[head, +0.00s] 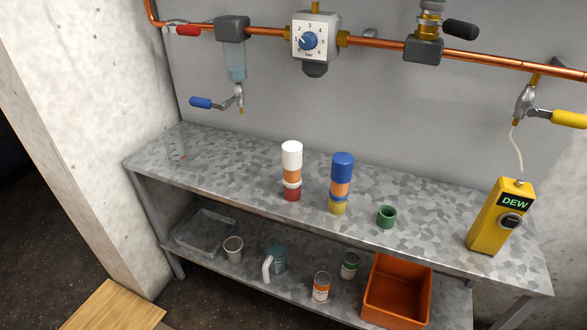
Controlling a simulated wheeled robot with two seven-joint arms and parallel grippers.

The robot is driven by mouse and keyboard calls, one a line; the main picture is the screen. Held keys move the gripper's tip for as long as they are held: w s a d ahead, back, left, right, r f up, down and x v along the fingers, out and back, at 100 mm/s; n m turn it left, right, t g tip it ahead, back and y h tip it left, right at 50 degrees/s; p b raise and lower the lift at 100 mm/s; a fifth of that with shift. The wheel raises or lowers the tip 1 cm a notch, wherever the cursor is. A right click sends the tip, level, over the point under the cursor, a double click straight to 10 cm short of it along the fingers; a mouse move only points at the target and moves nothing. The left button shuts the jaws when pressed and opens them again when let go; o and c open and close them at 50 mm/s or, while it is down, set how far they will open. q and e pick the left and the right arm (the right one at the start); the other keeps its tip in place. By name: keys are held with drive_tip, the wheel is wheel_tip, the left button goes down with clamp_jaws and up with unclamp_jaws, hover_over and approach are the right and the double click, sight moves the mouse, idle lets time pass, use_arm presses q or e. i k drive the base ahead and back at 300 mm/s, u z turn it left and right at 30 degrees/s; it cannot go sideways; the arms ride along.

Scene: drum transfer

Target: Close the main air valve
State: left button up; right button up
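Several lever valves sit on or under the copper pipe (480,60) along the grey wall; no label shows which is the main air valve. A red lever (187,30) at the upper left lies roughly along the pipe. A black lever (461,28) points right from a vertical brass fitting (430,7) at the top. A blue lever (200,103) points left on a small tap below the clear filter bowl (235,65). A yellow lever (570,118) points right at the right edge. Neither of my grippers is in view.
A pressure dial (308,40) is on the pipe. An orange crate (396,300) is on the shelf below.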

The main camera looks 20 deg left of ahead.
sight(192, 31)
drive_tip(key=u, duration=1.25)
drive_tip(key=k, duration=0.5)
drive_tip(key=u, duration=0.9)
drive_tip(key=i, duration=1.9)
drive_tip(key=z, duration=0.5)
